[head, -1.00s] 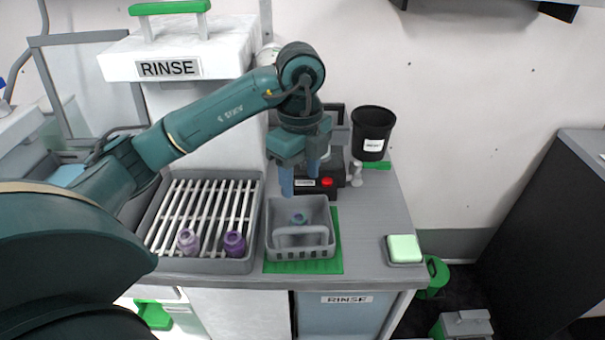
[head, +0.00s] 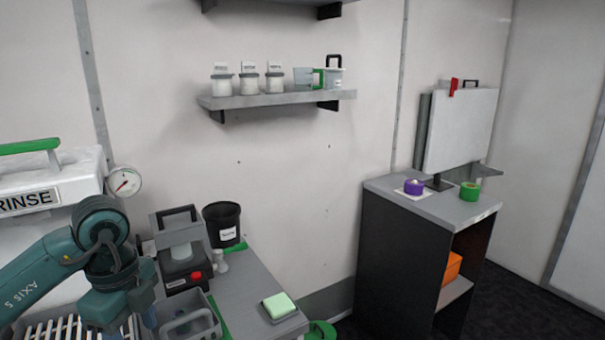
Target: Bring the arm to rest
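My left arm comes in from the left, and its gripper (head: 131,325) hangs pointing down at the bottom left of the head view. Its two bluish fingers stand apart with nothing seen between them, though the tips are cut off by the lower edge. The grey basket (head: 205,318) is just right of the gripper, partly cut off, so I cannot see all that is inside it. My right gripper is not in view.
Behind the basket stand a black box with a red knob (head: 187,277) and a black bucket (head: 222,224). A pale green sponge (head: 279,305) lies on the counter.

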